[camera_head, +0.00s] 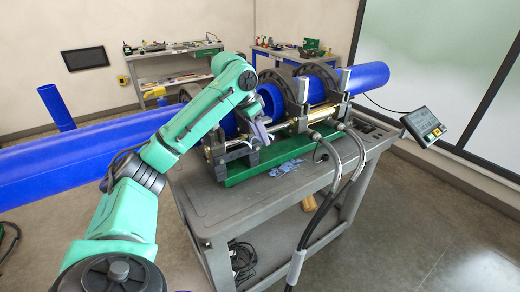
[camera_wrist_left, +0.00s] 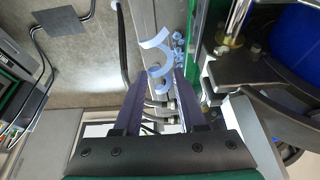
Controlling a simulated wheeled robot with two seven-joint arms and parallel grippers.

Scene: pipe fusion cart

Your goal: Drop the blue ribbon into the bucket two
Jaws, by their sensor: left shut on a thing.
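My left gripper (camera_head: 264,133) is above the cart, in front of the pipe clamps. In the left wrist view, its two dark fingers (camera_wrist_left: 159,78) are shut on a light blue curled ribbon (camera_wrist_left: 156,43) that shows at the fingertips. In the head view the held ribbon is too small to tell apart from the fingers. More light blue ribbons (camera_head: 286,167) lie in a small pile on the cart top; they also show in the left wrist view (camera_wrist_left: 178,52). I see no bucket in either view. My right gripper is not in view.
The grey cart (camera_head: 215,207) carries a green-based fusion machine (camera_head: 240,171) with metal clamps, around the long blue pipe (camera_head: 70,160). Black hoses (camera_head: 331,197) hang at the cart's front right. A control panel (camera_head: 423,126) is at the right. Benches stand behind.

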